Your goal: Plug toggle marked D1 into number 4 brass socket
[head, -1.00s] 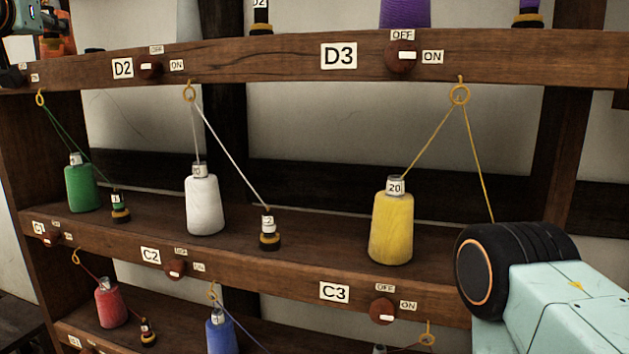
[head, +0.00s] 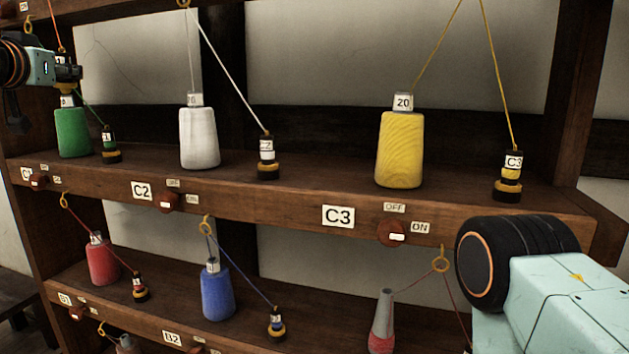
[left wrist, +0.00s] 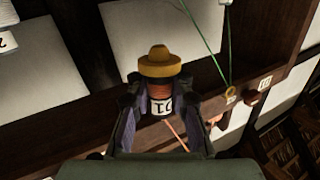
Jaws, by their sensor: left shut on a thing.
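My left gripper (head: 66,72) is at the upper left of the head view, in front of the shelf bay and just above the green spool. In the left wrist view, my left gripper (left wrist: 160,86) is shut on a dark toggle (left wrist: 160,78). The toggle has a yellow flanged end pointing up in that picture, an orange band and a white label that looks like D1 upside down. An orange cord runs from it. I cannot make out a number 4 brass socket in any view. My right gripper is not in view.
Wooden shelves carry a green spool (head: 72,132), a white spool (head: 199,138) and a yellow spool (head: 399,150). Toggles C1 (head: 110,145), C2 (head: 267,158) and C3 (head: 510,175) stand beside them with cords rising. Red and blue spools stand on the shelf below.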

